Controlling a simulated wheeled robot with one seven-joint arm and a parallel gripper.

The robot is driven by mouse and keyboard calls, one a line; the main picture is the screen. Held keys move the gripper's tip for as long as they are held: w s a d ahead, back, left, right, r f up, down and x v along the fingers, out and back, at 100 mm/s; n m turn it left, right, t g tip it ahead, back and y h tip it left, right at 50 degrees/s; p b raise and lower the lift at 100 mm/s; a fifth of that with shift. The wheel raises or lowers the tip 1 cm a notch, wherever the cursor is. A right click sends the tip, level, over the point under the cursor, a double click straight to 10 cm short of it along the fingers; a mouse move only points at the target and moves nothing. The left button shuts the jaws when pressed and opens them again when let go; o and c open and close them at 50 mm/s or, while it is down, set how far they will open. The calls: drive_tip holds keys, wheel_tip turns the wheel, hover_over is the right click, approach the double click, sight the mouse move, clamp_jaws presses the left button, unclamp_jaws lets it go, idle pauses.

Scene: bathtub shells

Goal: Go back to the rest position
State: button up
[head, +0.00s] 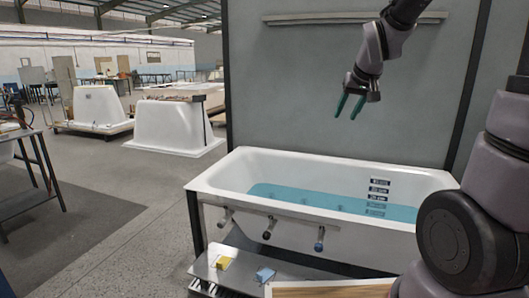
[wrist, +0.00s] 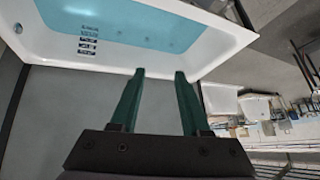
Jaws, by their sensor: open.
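My gripper (head: 350,106) has two green fingers. In the head view it hangs above the far rim of the bathtub, in front of the grey panel, well clear of the water. The fingers are apart with nothing between them; the wrist view shows my gripper (wrist: 158,78) open and empty too. The white bathtub (head: 222,180) holds blue water (head: 300,194) and has dark level labels (head: 379,190) on its inner wall. In the wrist view the bathtub (wrist: 222,42) lies beyond the fingertips.
A grey panel (head: 300,80) with a narrow ledge (head: 340,18) stands behind the tub. Levers (head: 268,230) line the tub's front. A yellow block (head: 223,262) and a blue cloth-like item (head: 265,274) lie on a low metal shelf. White tub shells (head: 172,122) stand at left; open floor (head: 130,190) lies between.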

drive_tip(key=s+r+m, duration=0.1)
drive_tip(key=s+r, duration=0.2)
drive_tip(key=s, duration=0.7)
drive_tip(key=s+r+m+y, duration=0.1)
drive_tip(key=s+r, duration=0.3)
drive_tip(key=s, duration=0.7)
drive_tip(key=shift+d+m, duration=0.45)
drive_tip(key=shift+m, duration=0.15)
